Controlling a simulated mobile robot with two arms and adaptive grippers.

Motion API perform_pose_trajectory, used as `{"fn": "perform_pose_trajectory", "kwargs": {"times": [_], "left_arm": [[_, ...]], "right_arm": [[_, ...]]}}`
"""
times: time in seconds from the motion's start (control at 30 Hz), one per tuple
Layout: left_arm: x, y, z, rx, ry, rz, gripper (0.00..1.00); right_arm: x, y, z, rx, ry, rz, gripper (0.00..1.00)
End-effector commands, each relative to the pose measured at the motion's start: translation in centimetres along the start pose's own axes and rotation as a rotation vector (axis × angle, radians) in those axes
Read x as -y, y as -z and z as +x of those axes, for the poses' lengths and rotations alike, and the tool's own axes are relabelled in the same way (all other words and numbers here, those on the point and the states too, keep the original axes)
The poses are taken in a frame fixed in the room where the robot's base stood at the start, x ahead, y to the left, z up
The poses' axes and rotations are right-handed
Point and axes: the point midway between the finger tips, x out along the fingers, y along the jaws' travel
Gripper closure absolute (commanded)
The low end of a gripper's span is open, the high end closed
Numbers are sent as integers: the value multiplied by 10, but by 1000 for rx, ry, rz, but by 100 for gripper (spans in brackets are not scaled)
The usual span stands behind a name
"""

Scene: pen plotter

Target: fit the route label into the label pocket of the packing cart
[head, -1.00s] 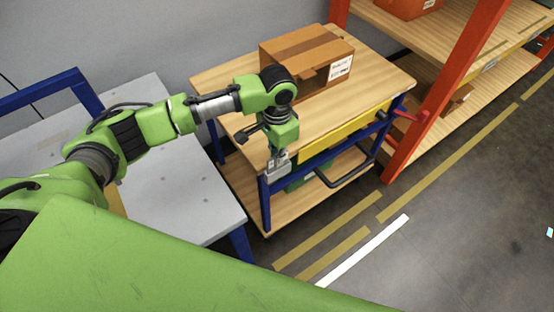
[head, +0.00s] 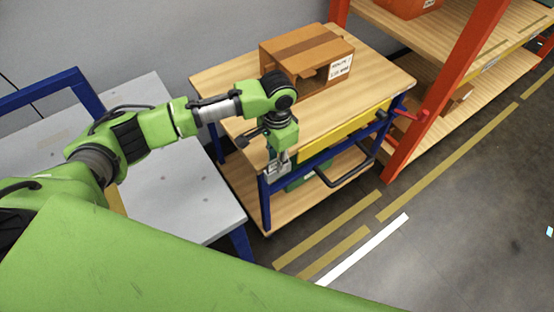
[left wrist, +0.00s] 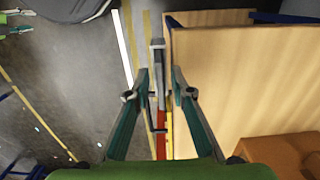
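The packing cart (head: 235,128) has a wooden top, blue frame and yellow front strip. My left gripper (head: 276,170) points down at the cart's front left corner. In the left wrist view its two teal fingers (left wrist: 160,82) stand slightly apart on either side of a narrow grey upright piece (left wrist: 157,60), with thin gaps showing. This piece is beside the cart's front edge; I cannot tell whether it is the route label, the label pocket or both. No printed label face shows there. My right gripper (left wrist: 20,22) seems to show at the left wrist view's top left corner, fingers apart.
A cardboard box (head: 305,62) with a white sticker stands on the cart top. A grey table (head: 185,190) is left; an orange rack (head: 440,90) is right. The floor in front is clear.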

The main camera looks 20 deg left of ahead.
Motion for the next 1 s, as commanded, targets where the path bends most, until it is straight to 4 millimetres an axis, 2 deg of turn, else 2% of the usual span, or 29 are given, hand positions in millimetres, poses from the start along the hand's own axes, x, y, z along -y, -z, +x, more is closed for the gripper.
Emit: {"fn": "perform_pose_trajectory", "kwargs": {"times": [0.17, 0.4, 0.53, 0.7, 1.0], "left_arm": [[0, 2, -28, -5, 2, 1, 78], [0, 2, -81, -5, 1, 1, 78], [0, 1, -102, -3, 0, 1, 78], [0, 1, -116, -2, 0, 0, 78], [0, 0, -118, -1, -1, 0, 78]], "right_arm": [[0, -1, 3, 1, 1, -1, 60], [1, -2, 8, 1, 1, -1, 60], [2, -2, 9, 1, 2, -1, 60], [3, -1, 10, 0, 4, -1, 60], [4, -1, 10, 0, 4, -1, 60]]}}
